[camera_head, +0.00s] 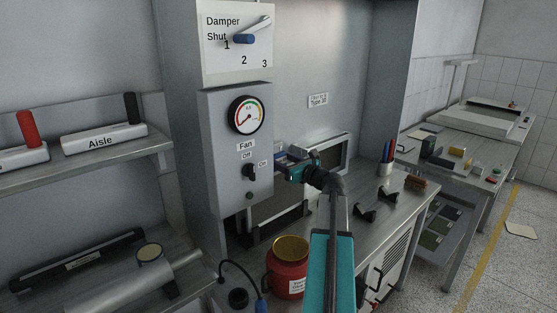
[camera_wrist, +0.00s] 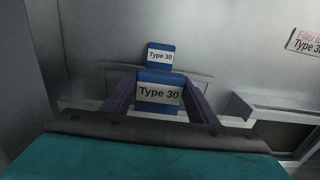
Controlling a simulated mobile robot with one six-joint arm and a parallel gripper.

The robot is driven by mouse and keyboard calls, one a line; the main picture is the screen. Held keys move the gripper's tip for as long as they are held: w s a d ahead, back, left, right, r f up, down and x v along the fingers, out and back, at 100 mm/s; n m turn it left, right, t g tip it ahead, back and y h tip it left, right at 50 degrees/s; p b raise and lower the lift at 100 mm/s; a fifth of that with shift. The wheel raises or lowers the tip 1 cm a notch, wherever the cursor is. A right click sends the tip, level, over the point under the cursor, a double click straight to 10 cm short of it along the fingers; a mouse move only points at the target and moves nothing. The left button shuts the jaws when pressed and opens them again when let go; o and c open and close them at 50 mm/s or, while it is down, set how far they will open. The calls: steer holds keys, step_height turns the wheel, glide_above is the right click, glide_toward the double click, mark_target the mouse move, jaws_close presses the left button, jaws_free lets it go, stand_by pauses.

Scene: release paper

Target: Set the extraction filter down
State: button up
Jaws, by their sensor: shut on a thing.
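My gripper (camera_wrist: 158,98) is shut on a blue block with a white "Type 30" label, which I take to be the extraction filter (camera_wrist: 158,93). Its label faces the wrist camera, between the two dark fingers. A second blue piece marked "Type 30" (camera_wrist: 160,56) shows just behind and above it; I cannot tell whether the two touch. In the head view my gripper (camera_head: 284,168) is at the back of the steel bench, right of the fan panel. The held filter is hard to make out there, and its underside is hidden.
A grey frame-like housing (camera_head: 330,154) stands right of my gripper. A wall label (camera_head: 318,101) reads "Type 30". A red canister with a gold lid (camera_head: 289,270) stands at the bench front. Black holders (camera_head: 376,207) and a pen cup (camera_head: 386,168) are to the right.

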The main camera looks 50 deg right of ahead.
steer(key=shift+f, duration=0.15)
steer(key=o, duration=1.3)
steer(key=shift+s+r, duration=0.1)
steer(key=shift+r, duration=0.6)
steer(key=s+b, duration=0.2)
steer(key=s, duration=0.9)
steer(key=shift+s+a, duration=0.4)
steer(key=shift+a, duration=0.05)
steer(key=shift+f, duration=0.15)
